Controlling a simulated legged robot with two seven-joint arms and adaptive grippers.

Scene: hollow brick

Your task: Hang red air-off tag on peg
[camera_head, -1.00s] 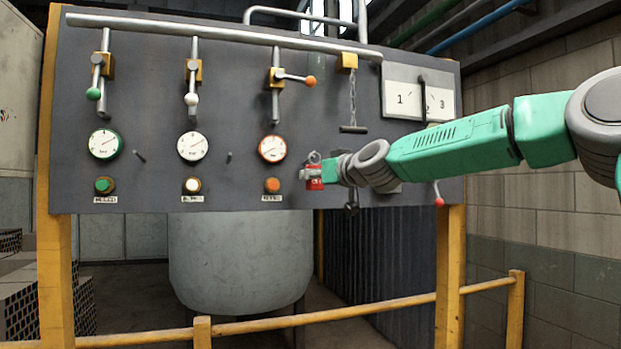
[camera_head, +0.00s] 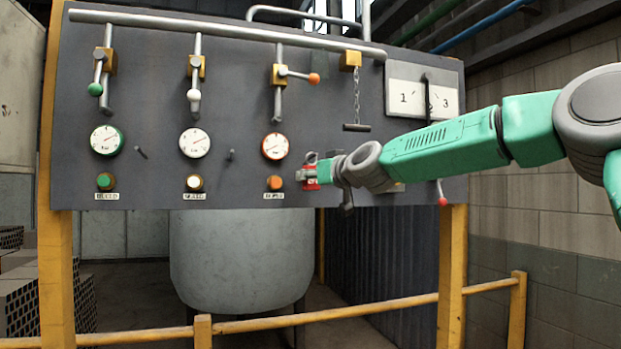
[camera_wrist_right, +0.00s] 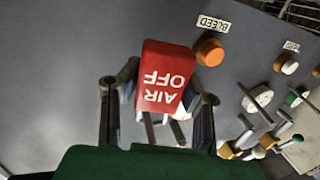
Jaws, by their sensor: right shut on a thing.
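The red tag (camera_wrist_right: 167,75) reads AIR OFF, upside down in the wrist view. My right gripper (camera_wrist_right: 162,100) is shut on it, with a finger at either side. In the head view the tag (camera_head: 310,174) is a small red patch at the tip of my right gripper (camera_head: 318,170), in front of the panel just right of the orange button. Two short dark pegs stick out of the panel, one between the left gauges (camera_head: 141,152) and one between the middle and right gauges (camera_head: 231,155). The tag is apart from both. My left gripper is not in view.
The grey panel (camera_head: 120,60) carries valve levers, gauges and buttons. The orange button (camera_head: 275,183) is close to the tag. A chain with a crossbar (camera_head: 356,127) hangs above my right arm. A yellow rail (camera_head: 330,314) runs low in front.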

